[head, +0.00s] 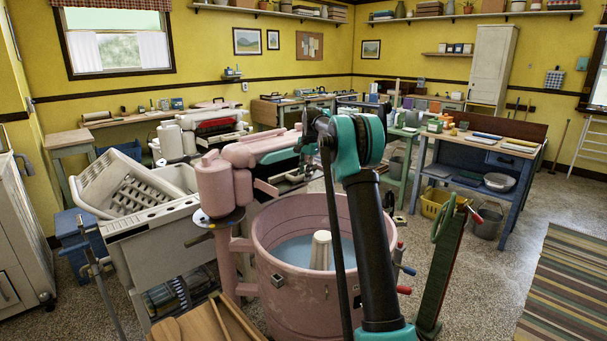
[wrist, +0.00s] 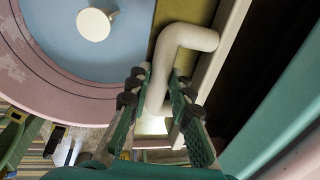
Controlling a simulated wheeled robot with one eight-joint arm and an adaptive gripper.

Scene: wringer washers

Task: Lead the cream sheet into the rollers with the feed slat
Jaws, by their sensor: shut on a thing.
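The tub, with bluish water and a white agitator, also shows in the head view (head: 275,285). The pink wringer head (head: 250,153) is above its far rim. My arm mostly hides the gripper in the head view. I cannot make out the rollers or identify the feed slat.
A wooden board (head: 190,328) with sticks lies at the near left. A blue workbench (head: 478,160) stands at the right. The floor between it and the striped rug (head: 565,290) is open.

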